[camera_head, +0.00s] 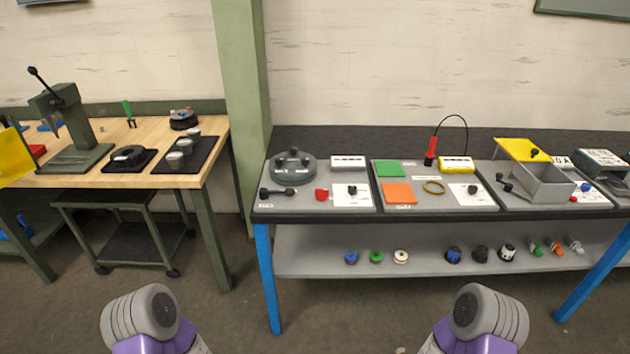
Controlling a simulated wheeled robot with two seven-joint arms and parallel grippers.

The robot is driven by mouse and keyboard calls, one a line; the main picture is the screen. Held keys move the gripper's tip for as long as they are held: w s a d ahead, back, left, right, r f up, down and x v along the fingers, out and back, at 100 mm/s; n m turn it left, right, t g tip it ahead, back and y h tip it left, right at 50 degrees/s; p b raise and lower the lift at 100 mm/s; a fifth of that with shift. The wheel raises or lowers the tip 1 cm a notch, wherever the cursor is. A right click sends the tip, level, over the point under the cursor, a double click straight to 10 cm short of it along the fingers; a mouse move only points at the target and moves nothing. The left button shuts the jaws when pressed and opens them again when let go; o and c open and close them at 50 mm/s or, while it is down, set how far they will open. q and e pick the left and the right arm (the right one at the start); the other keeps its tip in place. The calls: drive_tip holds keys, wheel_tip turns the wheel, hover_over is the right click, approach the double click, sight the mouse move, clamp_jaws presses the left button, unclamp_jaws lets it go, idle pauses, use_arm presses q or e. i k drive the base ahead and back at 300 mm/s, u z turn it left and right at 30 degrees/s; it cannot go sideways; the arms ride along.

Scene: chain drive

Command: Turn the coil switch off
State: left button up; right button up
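I cannot tell for sure which control is the coil switch, since the labels are too small to read. On the blue-legged bench, a black knob (352,190) sits on a white card in the left panel. A similar black knob (473,189) sits on a white card in the middle panel. A black lever (277,193) lies at the front of the left panel, below a round grey-green device (293,167). Neither gripper shows; only rounded grey and purple parts of my two arms stand at the bottom edge.
The bench (420,212) also holds a green pad (390,168), an orange pad (398,193), a red probe (431,152) and a grey open box (543,182). Its lower shelf (320,262) carries several small parts. A wooden table (75,180) stands left. Floor before the bench is clear.

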sight(321, 195)
drive_tip(key=z, duration=0.5)
drive_tip(key=k, duration=0.6)
drive_tip(key=z, duration=0.4)
drive_tip(key=i, duration=1.4)
drive_tip(key=u, duration=0.75)
